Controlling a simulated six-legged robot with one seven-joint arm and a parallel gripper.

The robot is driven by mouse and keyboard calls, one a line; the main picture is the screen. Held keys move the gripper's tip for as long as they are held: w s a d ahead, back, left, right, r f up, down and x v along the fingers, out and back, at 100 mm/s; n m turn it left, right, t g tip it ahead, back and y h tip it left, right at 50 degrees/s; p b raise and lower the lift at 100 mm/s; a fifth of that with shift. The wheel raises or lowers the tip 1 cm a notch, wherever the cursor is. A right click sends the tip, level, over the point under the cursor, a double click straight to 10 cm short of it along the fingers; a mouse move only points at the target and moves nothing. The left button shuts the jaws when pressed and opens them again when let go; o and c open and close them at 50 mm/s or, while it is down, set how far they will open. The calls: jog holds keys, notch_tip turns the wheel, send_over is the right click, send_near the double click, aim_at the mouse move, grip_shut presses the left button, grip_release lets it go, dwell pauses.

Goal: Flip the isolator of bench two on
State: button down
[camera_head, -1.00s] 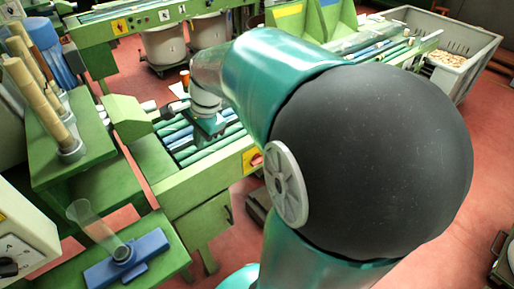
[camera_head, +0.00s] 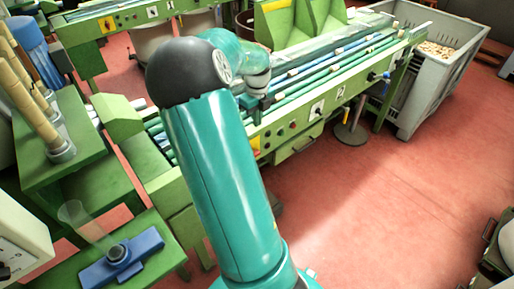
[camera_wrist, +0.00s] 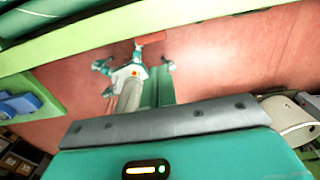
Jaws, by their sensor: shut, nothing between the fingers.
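A green bench with long coloured rods runs across the head view. Its front panel carries a white switch plate with a dark knob (camera_head: 317,110), a second white plate (camera_head: 341,96) and a yellow plate (camera_head: 255,145). I cannot tell which of these is the isolator of bench two, or its position. My gripper (camera_head: 250,103) is small and partly hidden at the end of my arm, over the bench's rods, left of the white plates. It is shut and empty, and touches no switch that I can see. In the wrist view, my teal gripper housing fills the bottom; no switch shows.
Another green bench (camera_head: 85,35) with yellow and white plates stands at the back left. A grey crate of corks (camera_head: 425,85) stands at the right. A blue fixture (camera_head: 120,262) with a clear tube is at the lower left.

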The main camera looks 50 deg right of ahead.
aim_at(259, 152)
jog(key=shift+f, duration=0.1)
notch_tip(259, 152, down, 14)
jog(key=shift+r, duration=0.1)
dwell(0.4)
jog(key=shift+d, duration=0.2)
dwell(1.2)
jog(key=shift+d, duration=0.1)
jog(key=shift+s+d+f+y, duration=0.1)
jog(key=shift+f+y, duration=0.1)
jog(key=shift+y, duration=0.2)
jog(key=y, duration=0.2)
jog(key=t+y, duration=0.1)
jog(key=shift+d+f+y, duration=0.3)
jog(key=shift+f+y, duration=0.1)
jog(key=shift+s+d+f, duration=0.1)
jog(key=shift+d+f, duration=0.1)
jog(key=shift+f, duration=0.2)
